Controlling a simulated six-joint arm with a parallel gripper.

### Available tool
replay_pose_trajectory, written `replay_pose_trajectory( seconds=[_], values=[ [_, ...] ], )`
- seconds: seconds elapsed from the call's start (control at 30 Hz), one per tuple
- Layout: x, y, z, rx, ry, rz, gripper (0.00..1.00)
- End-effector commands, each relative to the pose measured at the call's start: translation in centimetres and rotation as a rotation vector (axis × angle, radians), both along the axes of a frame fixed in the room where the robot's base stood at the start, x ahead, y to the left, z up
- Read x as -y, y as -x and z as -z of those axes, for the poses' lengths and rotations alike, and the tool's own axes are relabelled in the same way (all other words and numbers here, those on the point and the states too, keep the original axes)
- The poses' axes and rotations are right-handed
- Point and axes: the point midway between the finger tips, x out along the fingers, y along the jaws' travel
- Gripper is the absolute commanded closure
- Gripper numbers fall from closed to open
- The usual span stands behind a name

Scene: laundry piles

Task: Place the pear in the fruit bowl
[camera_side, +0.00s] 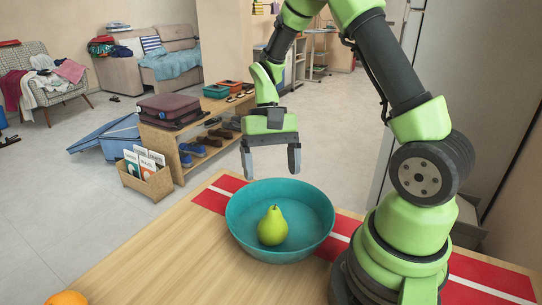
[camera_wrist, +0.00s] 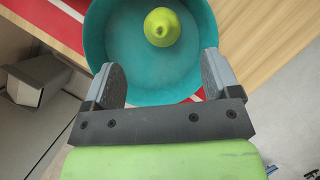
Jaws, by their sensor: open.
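A green pear (camera_side: 272,227) stands upright inside the teal fruit bowl (camera_side: 243,214), near its middle. In the wrist view, the pear (camera_wrist: 162,27) shows from above within the bowl (camera_wrist: 98,30). My gripper (camera_side: 270,163) is open and empty, above the bowl's far side and apart from both pear and bowl. In the wrist view, the two fingers of my gripper (camera_wrist: 160,72) stand wide apart, with the pear beyond their tips.
The bowl sits on a wooden table (camera_side: 170,260) partly over a red and white runner (camera_side: 490,277). An orange (camera_side: 67,298) lies at the table's front left. The table's left part is mostly clear. A shoe shelf (camera_side: 190,150) stands on the floor behind.

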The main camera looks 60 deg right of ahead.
Motion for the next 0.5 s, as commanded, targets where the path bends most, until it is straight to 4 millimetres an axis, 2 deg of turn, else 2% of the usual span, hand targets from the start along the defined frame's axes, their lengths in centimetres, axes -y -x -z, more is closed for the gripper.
replay_pose_trajectory(
  seconds=[0.27, 0.37, 0.5],
  values=[
    [0.2, -0.4, -2.8, 0.036, 0.016, -0.013, 0.17],
    [-0.7, -0.2, -5.2, 0.122, 0.05, -0.043, 0.17],
    [-2.8, 1.2, -9.4, 0.305, 0.112, -0.104, 0.17]
  ],
)
